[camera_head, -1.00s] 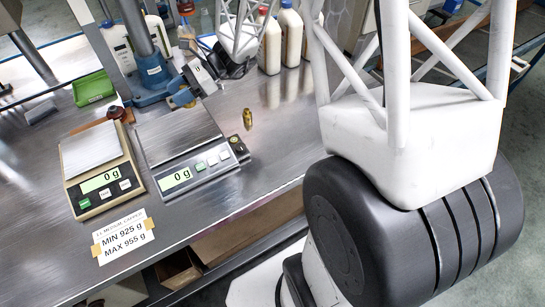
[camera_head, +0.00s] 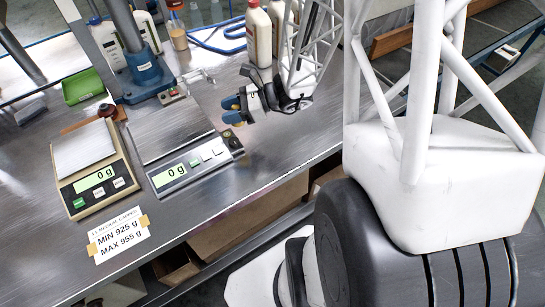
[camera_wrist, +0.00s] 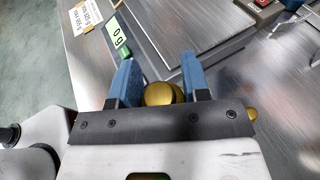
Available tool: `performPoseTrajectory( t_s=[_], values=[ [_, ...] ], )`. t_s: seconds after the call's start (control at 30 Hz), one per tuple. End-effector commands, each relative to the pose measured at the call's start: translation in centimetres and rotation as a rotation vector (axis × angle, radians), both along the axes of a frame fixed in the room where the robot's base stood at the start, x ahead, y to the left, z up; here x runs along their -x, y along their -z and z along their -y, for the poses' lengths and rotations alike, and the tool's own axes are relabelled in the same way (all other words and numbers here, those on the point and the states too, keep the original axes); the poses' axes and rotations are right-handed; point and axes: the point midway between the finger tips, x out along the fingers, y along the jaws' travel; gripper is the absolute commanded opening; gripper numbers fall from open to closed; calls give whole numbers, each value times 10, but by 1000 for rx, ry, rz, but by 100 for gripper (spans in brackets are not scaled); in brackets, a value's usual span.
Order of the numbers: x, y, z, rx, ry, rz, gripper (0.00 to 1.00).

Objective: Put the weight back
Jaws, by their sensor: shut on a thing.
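A brass weight (camera_wrist: 163,95) with a rounded top sits between the two blue fingers of my gripper (camera_wrist: 156,85) in the wrist view. The fingers are closed on its sides. The right scale (camera_head: 172,178) and the left scale (camera_head: 72,185) have empty plates and read 0 g.
A blue stand (camera_head: 147,75) rises behind that scale. White bottles (camera_head: 258,38) stand behind my gripper. A green tray (camera_head: 83,86) is at left. The table front holds a sign (camera_head: 120,232).

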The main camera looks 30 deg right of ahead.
Motion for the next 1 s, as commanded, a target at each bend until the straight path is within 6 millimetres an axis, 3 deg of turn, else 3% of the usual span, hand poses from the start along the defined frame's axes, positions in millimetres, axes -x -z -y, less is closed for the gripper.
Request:
performPoseTrajectory(
  t_s=[0.6,1.0],
  values=[
    [80,44,43,10,272,-11,0],
    [103,56,50,17,351,-17,0]
  ],
)
